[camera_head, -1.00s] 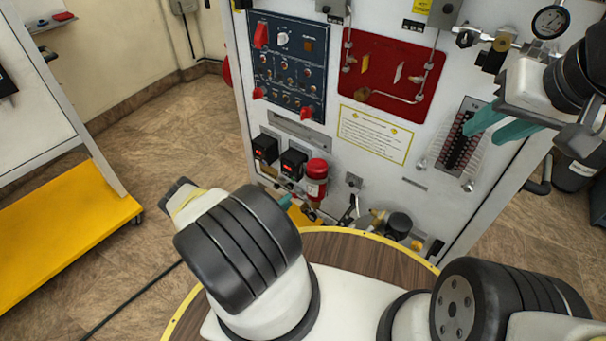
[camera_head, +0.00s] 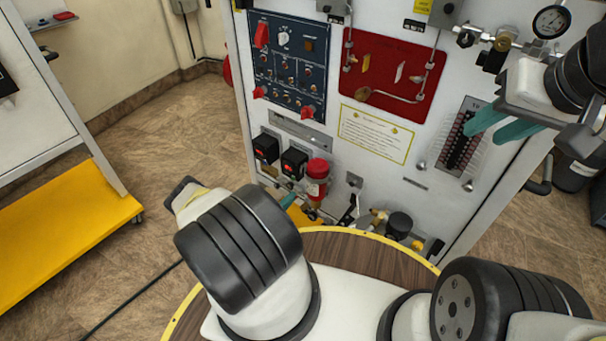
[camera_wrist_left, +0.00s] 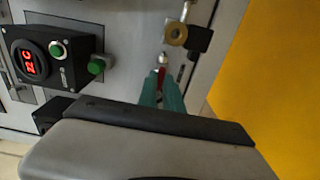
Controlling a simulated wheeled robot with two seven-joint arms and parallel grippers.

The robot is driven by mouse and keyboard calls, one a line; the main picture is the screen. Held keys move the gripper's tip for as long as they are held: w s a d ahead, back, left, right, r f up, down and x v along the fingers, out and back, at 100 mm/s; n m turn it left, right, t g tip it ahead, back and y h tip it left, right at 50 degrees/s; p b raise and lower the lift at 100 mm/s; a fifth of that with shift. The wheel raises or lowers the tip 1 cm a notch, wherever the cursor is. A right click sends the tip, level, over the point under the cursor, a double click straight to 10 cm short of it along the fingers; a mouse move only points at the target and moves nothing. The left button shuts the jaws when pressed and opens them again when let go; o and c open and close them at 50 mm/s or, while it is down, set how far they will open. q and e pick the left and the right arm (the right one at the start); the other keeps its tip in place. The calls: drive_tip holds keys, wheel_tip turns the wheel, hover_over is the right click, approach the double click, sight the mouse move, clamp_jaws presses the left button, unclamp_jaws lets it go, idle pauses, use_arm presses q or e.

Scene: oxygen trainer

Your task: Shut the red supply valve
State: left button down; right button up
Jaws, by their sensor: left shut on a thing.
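In the left wrist view, a small red valve handle (camera_wrist_left: 161,74) sits below a pale metal fitting on the grey panel. The teal fingers of my left gripper (camera_wrist_left: 161,88) are closed on this handle and cover part of it. In the head view, my left gripper (camera_head: 288,200) reaches low at the panel's left side. My own wrist hides much of it, and the handle cannot be made out there. My right gripper (camera_head: 482,137) is open and empty, with its teal fingers apart in front of the panel's right side.
A red cylinder (camera_head: 317,170) and black display boxes (camera_head: 295,163) are close to my left gripper. A yellow cart shelf (camera_head: 65,225) stands left, with free floor between.

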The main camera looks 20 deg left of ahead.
use_arm(q)
drive_tip(key=shift+m, duration=0.3)
drive_tip(key=shift+s+f+m, duration=0.1)
drive_tip(key=shift+m, duration=8.5)
drive_tip(key=c, duration=1.5)
unclamp_jaws()
